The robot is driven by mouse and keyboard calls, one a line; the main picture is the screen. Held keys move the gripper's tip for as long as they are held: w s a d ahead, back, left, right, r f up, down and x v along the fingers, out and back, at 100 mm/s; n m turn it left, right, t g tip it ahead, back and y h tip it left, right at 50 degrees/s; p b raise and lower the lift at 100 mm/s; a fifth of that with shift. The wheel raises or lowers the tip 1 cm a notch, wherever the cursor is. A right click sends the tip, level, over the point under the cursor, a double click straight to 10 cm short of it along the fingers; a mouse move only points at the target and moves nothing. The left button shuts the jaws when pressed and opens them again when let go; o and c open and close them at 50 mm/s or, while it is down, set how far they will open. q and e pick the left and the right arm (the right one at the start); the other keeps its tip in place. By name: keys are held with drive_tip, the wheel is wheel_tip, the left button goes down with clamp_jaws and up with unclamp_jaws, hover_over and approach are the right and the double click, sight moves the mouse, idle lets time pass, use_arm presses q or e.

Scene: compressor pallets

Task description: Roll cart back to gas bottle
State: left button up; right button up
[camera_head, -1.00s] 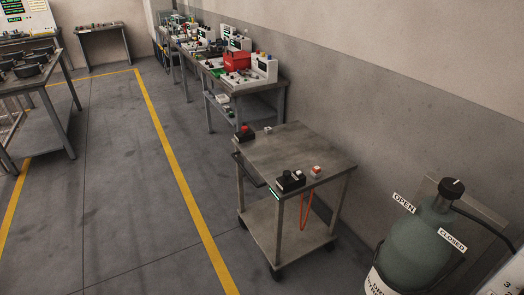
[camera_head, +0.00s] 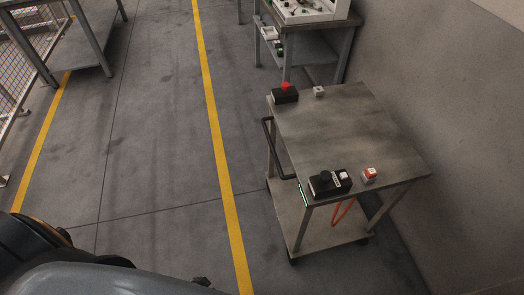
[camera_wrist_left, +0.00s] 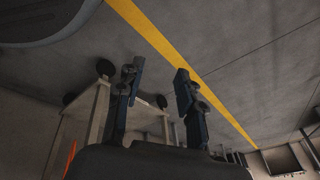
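The grey metal cart (camera_head: 350,125) stands on the floor right of the yellow line, with a black handle (camera_head: 270,150) on its left side. In the left wrist view, which looks upside down, cart legs and casters (camera_wrist_left: 105,69) show behind the fingers. My left gripper (camera_wrist_left: 158,77) is open, its fingers apart and nothing visibly held. It is near the cart; its exact distance from the handle cannot be told. In the head view my arm fills the bottom left. The gas bottle is out of view now. My right gripper is not in view.
On the cart top sit a red-button box (camera_head: 285,93), a small white-topped block (camera_head: 319,91), a black switch box (camera_head: 330,183) and an orange-white button (camera_head: 369,174). An orange cable (camera_head: 343,212) hangs below. A workbench (camera_head: 300,45) stands behind; a wall is at right.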

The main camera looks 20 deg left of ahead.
use_arm(q)
drive_tip(key=w+a+m+t+b, duration=0.3)
drive_tip(key=w+b, duration=0.3)
drive_tip(key=w, duration=0.9)
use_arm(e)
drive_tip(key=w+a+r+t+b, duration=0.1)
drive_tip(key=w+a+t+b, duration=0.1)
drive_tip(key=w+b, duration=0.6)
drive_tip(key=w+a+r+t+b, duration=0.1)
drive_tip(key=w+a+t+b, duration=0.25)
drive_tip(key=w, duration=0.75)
use_arm(q)
drive_tip(key=m+t+h+b, duration=0.4)
drive_tip(key=m+t+b, duration=0.7)
drive_tip(key=t+b, duration=0.2)
approach(271, 145)
drive_tip(key=x, duration=0.6)
drive_tip(key=f+x, duration=0.1)
drive_tip(key=x, duration=0.3)
drive_tip(key=shift+w+r, duration=0.1)
drive_tip(key=shift+w, duration=0.3)
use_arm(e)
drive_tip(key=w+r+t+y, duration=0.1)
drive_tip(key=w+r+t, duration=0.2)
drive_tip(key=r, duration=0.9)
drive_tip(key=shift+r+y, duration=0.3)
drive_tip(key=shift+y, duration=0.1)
